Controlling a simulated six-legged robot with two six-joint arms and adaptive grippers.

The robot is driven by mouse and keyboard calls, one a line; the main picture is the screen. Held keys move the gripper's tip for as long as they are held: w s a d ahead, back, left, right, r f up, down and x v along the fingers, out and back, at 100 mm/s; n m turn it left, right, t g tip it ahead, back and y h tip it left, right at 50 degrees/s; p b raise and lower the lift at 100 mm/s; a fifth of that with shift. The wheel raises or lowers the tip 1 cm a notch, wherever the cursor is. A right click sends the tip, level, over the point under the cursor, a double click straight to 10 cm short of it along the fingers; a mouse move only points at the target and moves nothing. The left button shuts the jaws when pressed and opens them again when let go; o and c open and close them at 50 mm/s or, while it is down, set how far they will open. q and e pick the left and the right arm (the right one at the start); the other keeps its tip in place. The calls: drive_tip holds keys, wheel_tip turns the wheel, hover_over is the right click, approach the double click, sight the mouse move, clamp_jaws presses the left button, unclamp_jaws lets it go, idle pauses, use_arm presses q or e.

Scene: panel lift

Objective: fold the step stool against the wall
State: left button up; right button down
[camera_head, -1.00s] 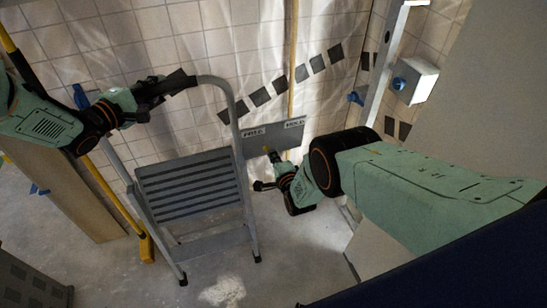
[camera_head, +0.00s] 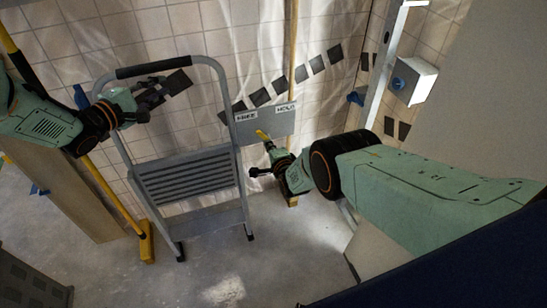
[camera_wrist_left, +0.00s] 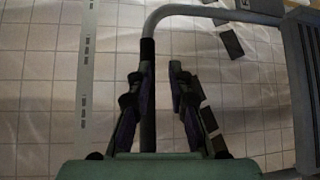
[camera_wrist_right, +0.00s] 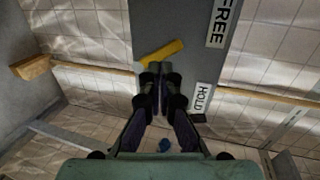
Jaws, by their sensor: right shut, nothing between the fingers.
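The grey step stool (camera_head: 187,172) stands upright in front of the tiled wall, its steps still tilted out from its frame. Its top bar carries a black grip (camera_head: 150,68). A grey plate (camera_head: 268,125) marked FREE and HOLD is at its right side, with a yellow lever (camera_wrist_right: 160,54). My left gripper (camera_head: 152,96) is open by the upper frame. In the left wrist view a stool tube (camera_wrist_left: 148,110) runs between its fingers, and contact is unclear. My right gripper (camera_wrist_right: 160,72) is shut and empty, its tips right at the lever, perhaps touching it.
A yellow broom (camera_head: 147,243) leans at the left beside a wooden board (camera_head: 75,195). A yellow pole (camera_head: 291,60) stands against the wall behind the plate. A box with a blue knob (camera_head: 414,80) is on the right. The floor in front is clear.

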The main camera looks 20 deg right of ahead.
use_arm(q)
drive_tip(key=o, duration=0.5)
drive_tip(key=shift+w+f, duration=0.15)
drive_tip(key=shift+w, duration=0.05)
drive_tip(key=shift+s, duration=0.1)
drive_tip(key=shift+s, duration=0.1)
